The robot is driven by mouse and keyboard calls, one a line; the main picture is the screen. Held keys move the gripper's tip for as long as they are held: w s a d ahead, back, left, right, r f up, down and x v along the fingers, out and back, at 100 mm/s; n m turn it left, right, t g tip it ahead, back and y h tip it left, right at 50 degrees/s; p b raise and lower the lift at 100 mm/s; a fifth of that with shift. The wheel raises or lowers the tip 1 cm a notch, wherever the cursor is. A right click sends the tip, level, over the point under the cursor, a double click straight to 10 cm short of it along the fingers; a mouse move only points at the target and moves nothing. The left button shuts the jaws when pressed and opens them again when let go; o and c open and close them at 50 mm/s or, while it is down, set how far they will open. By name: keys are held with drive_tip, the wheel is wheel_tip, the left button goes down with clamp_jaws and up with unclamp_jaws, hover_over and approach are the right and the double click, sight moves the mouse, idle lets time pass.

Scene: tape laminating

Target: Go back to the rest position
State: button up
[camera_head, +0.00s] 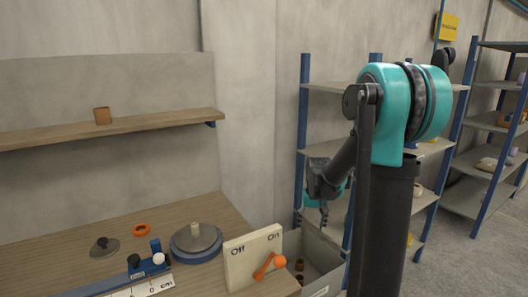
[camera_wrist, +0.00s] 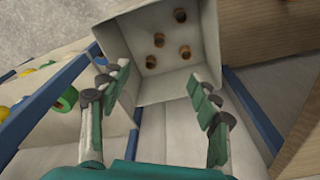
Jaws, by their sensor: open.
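My gripper (camera_head: 324,215) hangs in the head view in front of the metal shelf, above and beside the bin at the right end of the workbench. In the wrist view my gripper (camera_wrist: 160,92) has its two fingers spread wide apart with nothing between them. The grey bin (camera_wrist: 146,92) lies beyond the fingertips, with several small brown pieces (camera_wrist: 158,40) on its floor. The bin also shows in the head view (camera_head: 325,284), partly hidden by the switch board and my arm.
The wooden workbench (camera_head: 70,240) carries a round grey disc device (camera_head: 196,242), an orange ring (camera_head: 141,230), a ruler fixture (camera_head: 140,287) and an Off/On board (camera_head: 245,258) with an orange lever (camera_head: 270,265). Blue-posted shelving (camera_head: 303,130) stands behind my arm.

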drive_tip(key=s+d+f+t, duration=0.1)
drive_tip(key=s+f+t, duration=0.1)
drive_tip(key=s, duration=2)
drive_tip(key=shift+d+f+t, duration=0.15)
drive_tip(key=shift+f+t, duration=0.05)
drive_tip(key=shift+t, duration=0.3)
